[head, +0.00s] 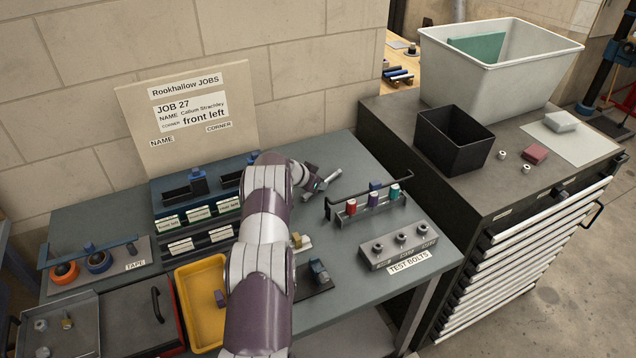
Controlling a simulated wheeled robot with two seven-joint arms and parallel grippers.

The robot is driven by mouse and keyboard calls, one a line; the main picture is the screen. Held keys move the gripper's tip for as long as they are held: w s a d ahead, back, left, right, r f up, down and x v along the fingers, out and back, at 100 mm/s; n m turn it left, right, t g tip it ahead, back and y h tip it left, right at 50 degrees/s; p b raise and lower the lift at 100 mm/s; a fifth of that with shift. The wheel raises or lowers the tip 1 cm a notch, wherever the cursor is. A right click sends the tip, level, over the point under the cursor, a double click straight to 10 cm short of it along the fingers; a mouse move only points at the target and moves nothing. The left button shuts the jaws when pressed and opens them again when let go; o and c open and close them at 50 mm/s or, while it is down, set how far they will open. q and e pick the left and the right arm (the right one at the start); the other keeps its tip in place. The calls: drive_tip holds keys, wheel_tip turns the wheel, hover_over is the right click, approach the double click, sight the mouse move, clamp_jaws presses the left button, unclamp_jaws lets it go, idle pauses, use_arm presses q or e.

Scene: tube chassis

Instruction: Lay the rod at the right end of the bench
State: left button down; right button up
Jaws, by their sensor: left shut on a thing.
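My left gripper (317,184) is over the back middle of the bench (345,160), with its arm rising from the bottom of the head view. It is shut on a short grey rod (329,179), which slants up to the right from the fingers. The hand hides part of the grip, and I cannot tell the exact gap between rod and bench top. The bench's right end carries a grey block with several bolts (402,248) labelled TEST BOLTS. My right gripper is not in view.
A rack (368,207) with red, purple and teal pieces stands right of the gripper. A job board (190,115) stands at the back left. A yellow tray (188,278) lies at the front. A dark drawer cabinet (470,205) adjoins the right end.

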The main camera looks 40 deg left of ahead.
use_arm(q)
drive_tip(key=shift+s+f, duration=0.1)
drive_tip(key=shift+f, duration=0.15)
